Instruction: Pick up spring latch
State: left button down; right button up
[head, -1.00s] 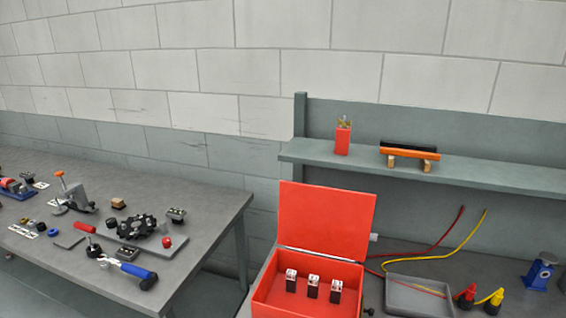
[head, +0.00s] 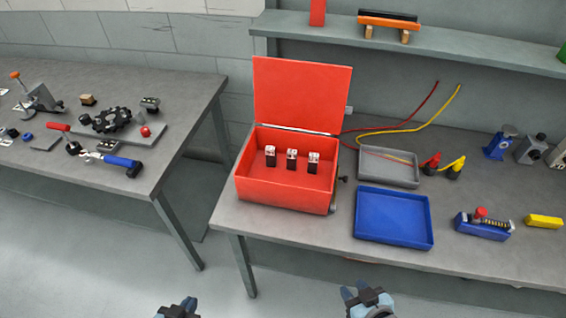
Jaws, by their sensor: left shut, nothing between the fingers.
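What looks like the spring latch is a blue block with a coil spring and a red knob (head: 482,226), lying on the right bench, right of the blue tray. My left gripper (head: 178,307) is at the bottom edge, cut off by the frame, shut and empty. It is in front of the benches, far left of the latch. My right gripper (head: 366,298) is at the bottom, in front of the right bench and left of the latch. Its finger gap is too unclear to read. Neither gripper touches the latch.
An open red box (head: 285,198) holds three small dark blocks. A blue tray (head: 395,240) and a grey tray (head: 390,179) stand beside it. A yellow block (head: 544,221) lies right of the latch. The left bench (head: 185,95) carries several parts. A shelf (head: 460,56) runs above.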

aim_at(489, 229)
jog(key=z, duration=1.8)
